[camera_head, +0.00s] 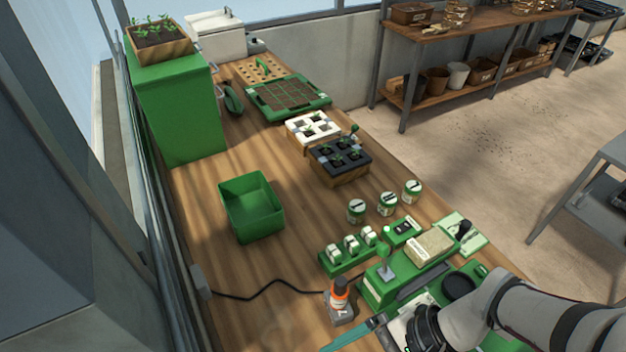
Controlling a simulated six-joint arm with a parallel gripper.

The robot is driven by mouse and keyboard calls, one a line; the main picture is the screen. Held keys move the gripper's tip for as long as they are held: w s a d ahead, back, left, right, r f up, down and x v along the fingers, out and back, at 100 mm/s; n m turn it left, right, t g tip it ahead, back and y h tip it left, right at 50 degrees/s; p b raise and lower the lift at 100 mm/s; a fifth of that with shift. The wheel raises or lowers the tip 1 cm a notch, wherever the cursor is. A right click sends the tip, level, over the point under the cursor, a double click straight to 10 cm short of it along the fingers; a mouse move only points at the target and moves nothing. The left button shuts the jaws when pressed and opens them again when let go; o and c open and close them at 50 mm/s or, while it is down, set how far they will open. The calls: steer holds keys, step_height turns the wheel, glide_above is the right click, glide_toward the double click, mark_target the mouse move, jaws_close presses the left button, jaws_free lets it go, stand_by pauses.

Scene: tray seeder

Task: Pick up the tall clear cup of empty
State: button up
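I cannot clearly make out a tall clear cup. A faint, see-through round outline (278,328) shows on the wooden bench near the bottom edge; I cannot tell if it is a cup or only a mark. My gripper (372,334) is at the bottom right, low over the front of the bench, with a teal, finger-like part pointing left. It is partly cut off by the frame, and whether its fingers are open or shut cannot be seen. No held object is visible.
A green seeder machine (381,288), three small jars (387,204) and a green bin (251,207) are on the bench (225,275). A black cable (262,291) crosses the bench. Seedling trays (340,162) stand farther back.

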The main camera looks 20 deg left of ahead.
steer(key=w+a+f+m+t+y, duration=0.1)
steer(key=w+a+f+m+y, duration=0.2)
steer(key=w+f+m+y, duration=0.15)
steer(key=m+t+y, duration=0.2)
steer(key=m+t, duration=0.1)
steer(key=m, duration=0.3)
glide_toward(264, 330)
steer(key=x, duration=0.3)
steer(key=shift+s+a+f, duration=0.2)
steer(key=shift+s+a, duration=0.1)
steer(key=shift+s, duration=0.05)
steer(key=x, duration=0.6)
steer(key=shift+w+a+f, duration=0.1)
steer(key=shift+w+a, duration=0.05)
steer(key=shift+w, duration=0.2)
steer(key=c, duration=1.4)
